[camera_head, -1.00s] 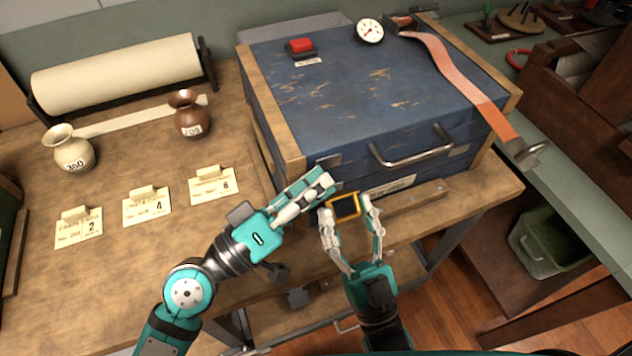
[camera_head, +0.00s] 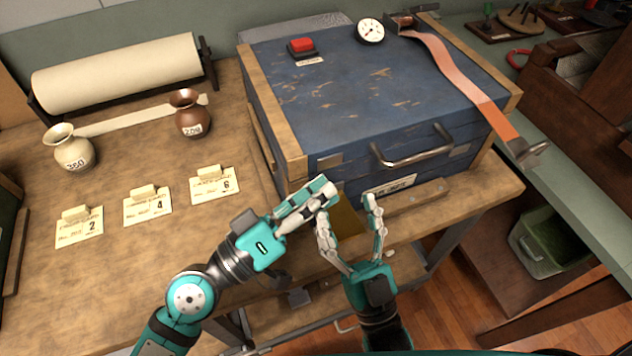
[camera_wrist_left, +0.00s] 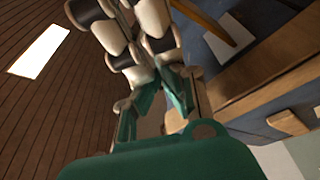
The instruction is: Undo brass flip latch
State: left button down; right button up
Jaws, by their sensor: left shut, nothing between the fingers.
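The blue chest (camera_head: 370,95) stands on the wooden workbench with its lid closed. A flat brass-coloured piece (camera_head: 346,222), which looks like the flip latch, shows at the chest's front lower edge. Its upper part and hinge are hidden behind my fingers. My left gripper (camera_head: 328,190) is shut and empty at the chest's front left corner, just above the brass piece. It also shows in the left wrist view (camera_wrist_left: 180,95). My right gripper (camera_head: 346,207) is open, its fingers apart on either side of the brass piece; I cannot tell whether they touch it.
A metal handle (camera_head: 412,155) projects from the chest's front. An orange strap (camera_head: 455,70), a red button (camera_head: 302,46) and a gauge (camera_head: 370,31) are on top. Two small vases (camera_head: 70,150) and several numbered cards (camera_head: 148,205) stand left. A green bin (camera_head: 550,240) sits low at right.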

jog(key=shift+s+f, duration=0.3)
jog(key=shift+s, duration=0.05)
jog(key=v, duration=0.7)
jog(key=s+d+f+g+h, duration=0.15)
jog(key=f+g, duration=0.25)
jog(key=f, duration=0.9)
jog(key=d+f+m+g+h, duration=0.15)
jog(key=f+g, duration=0.25)
jog(key=f, duration=1)
jog(key=s+d+f+n+g+h, duration=0.15)
jog(key=f+g, duration=0.25)
jog(key=f, duration=0.9)
pick_arm(q)
jog(key=shift+s+m+b, duration=0.1)
jog(key=shift+m+b, duration=0.2)
jog(key=shift+b, duration=0.35)
pick_arm(e)
jog(key=s+d+f+g+h, duration=0.1)
jog(key=s+d+f+g, duration=0.2)
jog(key=s+f, duration=0.2)
jog(key=s+d+f+g+h, duration=0.1)
jog(key=s+d+f+g, duration=0.3)
jog(key=s+f, duration=0.2)
jog(key=s+d+f+m+g+h, duration=0.1)
jog(key=s+d+f+g, duration=0.3)
jog(key=f, duration=0.5)
jog(key=shift+s, duration=1.2)
